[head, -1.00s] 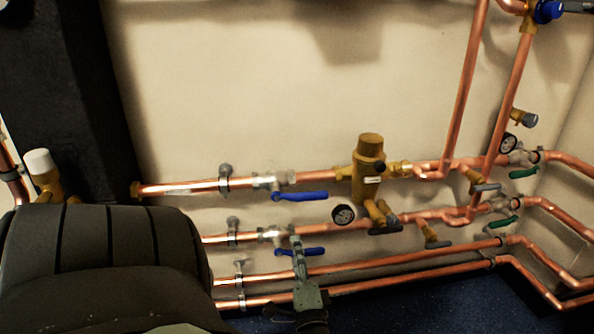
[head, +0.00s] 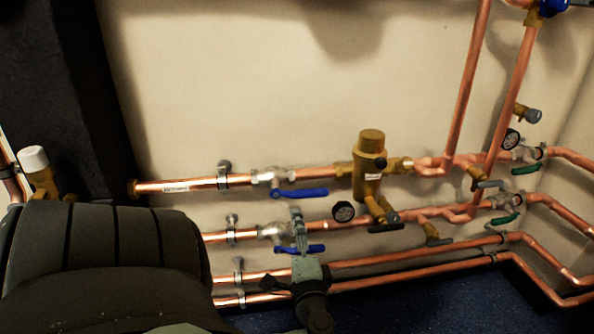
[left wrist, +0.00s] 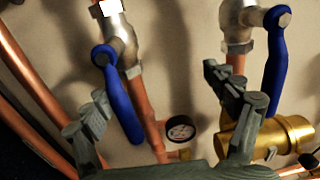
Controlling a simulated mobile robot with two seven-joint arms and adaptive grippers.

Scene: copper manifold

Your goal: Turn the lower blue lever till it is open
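The lower blue lever (head: 316,249) is on the lower of the two valved pipes, running roughly along its pipe. It also shows in the left wrist view (left wrist: 124,103), lying between the fingers and closer to the left one. My left gripper (head: 298,232) is in front of this lever and hides part of it in the head view. In the left wrist view my left gripper (left wrist: 165,100) is open, its fingers spread. Contact with the lever cannot be told. The upper blue lever (head: 300,194) is above; it shows right of the fingers (left wrist: 277,65). My right gripper is not in view.
A brass valve body (head: 368,165) stands right of the levers. A pressure gauge (head: 343,211) is close to the lower valve, also seen beyond the fingers (left wrist: 180,133). Two more copper pipes (head: 400,258) run below. Green levers (head: 504,219) are far right.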

